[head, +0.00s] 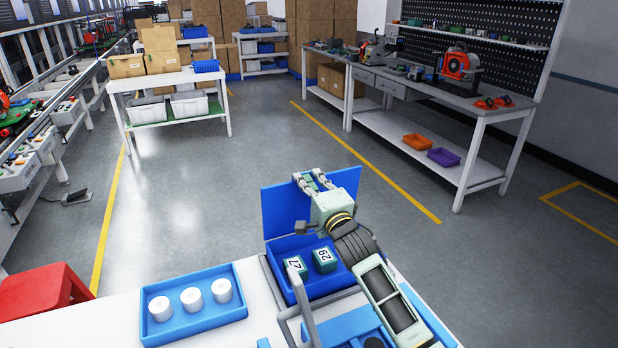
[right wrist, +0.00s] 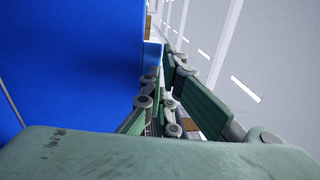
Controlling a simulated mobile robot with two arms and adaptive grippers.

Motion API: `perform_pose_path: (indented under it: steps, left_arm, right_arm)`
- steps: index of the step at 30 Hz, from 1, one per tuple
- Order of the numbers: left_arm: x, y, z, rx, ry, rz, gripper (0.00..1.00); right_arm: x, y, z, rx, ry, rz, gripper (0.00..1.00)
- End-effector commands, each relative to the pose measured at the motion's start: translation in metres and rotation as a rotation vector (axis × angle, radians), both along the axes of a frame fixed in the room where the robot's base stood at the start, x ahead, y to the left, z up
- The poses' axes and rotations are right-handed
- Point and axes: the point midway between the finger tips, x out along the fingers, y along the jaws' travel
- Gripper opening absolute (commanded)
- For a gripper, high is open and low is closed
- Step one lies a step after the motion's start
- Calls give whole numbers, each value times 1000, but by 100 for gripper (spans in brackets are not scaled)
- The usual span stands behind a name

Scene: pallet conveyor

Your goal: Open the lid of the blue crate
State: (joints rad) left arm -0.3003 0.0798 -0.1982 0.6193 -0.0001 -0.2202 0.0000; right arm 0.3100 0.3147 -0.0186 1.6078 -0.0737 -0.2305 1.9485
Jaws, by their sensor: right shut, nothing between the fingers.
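The blue crate (head: 277,272) stands at the edge of the white table, below the centre of the head view. Its blue lid (head: 283,211) is up, standing steeply at the crate's far side, so the inside shows. Two green numbered cubes (head: 324,260) are inside. My right gripper (head: 312,180) is in front of the lid's upper part in the head view, with its fingers shut and empty. In the right wrist view the blue lid (right wrist: 70,60) fills the left, close beside the fingers (right wrist: 160,103). I cannot tell whether they touch. My left gripper is not in view.
A blue tray (head: 195,327) with three white round pieces lies left of the crate. A red stool (head: 38,291) is at the left edge. Open floor (head: 200,205) lies beyond the table, with a workbench (head: 430,90) at the right and a conveyor at the left.

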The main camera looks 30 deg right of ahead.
Motion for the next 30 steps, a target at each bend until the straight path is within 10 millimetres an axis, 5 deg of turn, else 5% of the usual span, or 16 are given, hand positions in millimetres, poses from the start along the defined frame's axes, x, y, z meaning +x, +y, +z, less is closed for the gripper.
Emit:
perform_pose_path:
  steps: [14, 25, 30]
  left_arm:
    - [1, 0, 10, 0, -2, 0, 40]
    - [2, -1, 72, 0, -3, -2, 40]
    - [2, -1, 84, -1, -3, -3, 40]
  right_arm:
    - [6, -1, 6, 0, 16, -1, 0]
    - [55, -4, 19, 16, 227, -4, 0]
    - [80, -6, 12, 23, 339, -7, 0]
